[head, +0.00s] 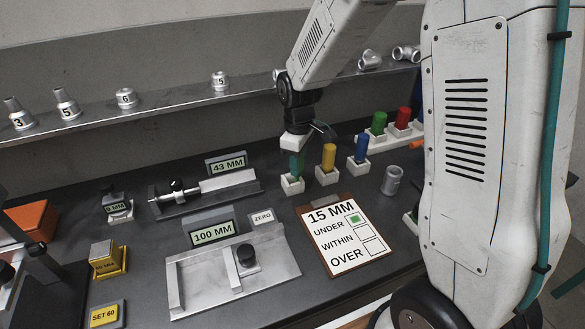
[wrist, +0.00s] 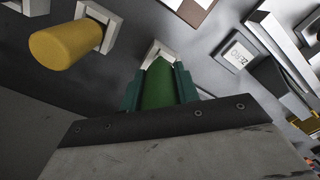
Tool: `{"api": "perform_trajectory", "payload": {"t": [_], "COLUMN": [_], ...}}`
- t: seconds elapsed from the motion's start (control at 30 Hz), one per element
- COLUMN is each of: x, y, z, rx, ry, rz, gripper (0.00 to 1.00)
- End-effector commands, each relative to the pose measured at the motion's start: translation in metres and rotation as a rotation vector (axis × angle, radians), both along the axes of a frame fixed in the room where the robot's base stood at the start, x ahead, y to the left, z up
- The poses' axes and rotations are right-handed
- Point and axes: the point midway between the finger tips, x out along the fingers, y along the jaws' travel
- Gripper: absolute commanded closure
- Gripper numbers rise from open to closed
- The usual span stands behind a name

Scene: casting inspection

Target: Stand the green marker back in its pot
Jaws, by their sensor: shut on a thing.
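My gripper (head: 296,165) has teal fingers and is shut on the green marker (wrist: 158,84), which shows between the fingers in the wrist view. In the head view the fingers hide most of the marker. Its white square pot (head: 292,185) is directly below the fingers, and the pot's edge (wrist: 158,47) shows just beyond the marker in the wrist view. The marker's lower end seems to be at the pot's mouth, but I cannot tell how deep it sits.
The yellow marker (head: 328,157) and blue marker (head: 361,148) stand in white pots to the right. Thick green (head: 378,122) and red (head: 403,117) cylinders stand behind. A clipboard (head: 345,235) lies in front, its UNDER box filled green. A metal gauge (head: 232,268) lies front left.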

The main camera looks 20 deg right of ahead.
Motion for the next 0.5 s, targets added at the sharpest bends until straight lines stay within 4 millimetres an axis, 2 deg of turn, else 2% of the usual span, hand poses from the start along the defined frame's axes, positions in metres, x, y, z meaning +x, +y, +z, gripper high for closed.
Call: {"api": "perform_trajectory", "payload": {"t": [0.2,0.33,0.5], "x": [0.018,0.015,0.016], "y": [0.010,0.009,0.009], "z": [-0.004,-0.028,-0.033], "rx": [0.000,0.000,0.000], "ry": [0.000,0.003,0.000], "rz": [0.001,-0.001,0.000], "gripper": [0.95,0.95,0.95]}}
